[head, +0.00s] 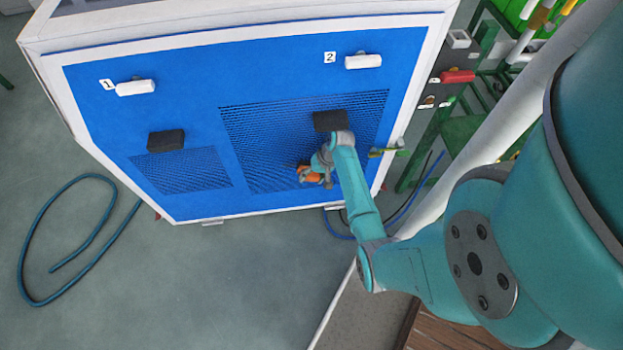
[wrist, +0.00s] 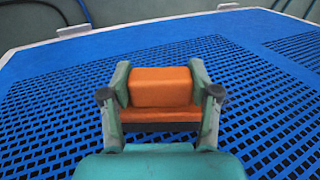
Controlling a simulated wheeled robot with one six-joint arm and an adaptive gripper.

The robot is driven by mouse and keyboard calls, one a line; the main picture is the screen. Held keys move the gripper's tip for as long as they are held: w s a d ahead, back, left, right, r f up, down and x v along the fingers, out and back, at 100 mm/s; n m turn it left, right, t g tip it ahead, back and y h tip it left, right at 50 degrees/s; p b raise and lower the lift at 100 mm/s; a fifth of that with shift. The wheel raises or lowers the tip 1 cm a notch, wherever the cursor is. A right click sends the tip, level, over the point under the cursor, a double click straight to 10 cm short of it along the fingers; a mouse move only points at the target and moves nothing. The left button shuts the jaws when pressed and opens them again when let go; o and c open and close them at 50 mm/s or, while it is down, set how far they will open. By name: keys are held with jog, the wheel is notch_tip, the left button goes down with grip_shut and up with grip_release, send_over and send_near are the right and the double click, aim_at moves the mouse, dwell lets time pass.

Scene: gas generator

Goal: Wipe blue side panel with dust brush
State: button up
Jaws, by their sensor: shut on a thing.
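The blue side panel (head: 205,110) fills the front of a white-framed cabinet in the head view. It has two mesh vents, and the larger right vent (head: 265,120) is partly behind my arm. My gripper (head: 312,172) is at the lower part of this vent. In the wrist view my gripper (wrist: 163,100) is shut on the dust brush, an orange block (wrist: 160,86) with a dark strip below it. The brush is over the blue mesh (wrist: 70,105). I cannot tell whether its bristles touch the panel. The brush shows small and orange in the head view.
White handles marked 1 (head: 135,88) and 2 (head: 363,61) and two black blocks (head: 166,139) project from the panel. A dark hose (head: 30,270) lies on the left floor. The floor before the cabinet is mostly clear.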

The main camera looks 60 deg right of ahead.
jog(key=w+a, duration=0.7)
jog(key=w, duration=0.3)
jog(key=shift+r, duration=0.15)
dwell(1.0)
jog(key=shift+s, duration=0.1)
jog(key=s+a, duration=0.4)
jog(key=a, duration=0.1)
dwell(0.5)
jog(key=shift+s+a, duration=0.9)
jog(key=shift+a, duration=0.25)
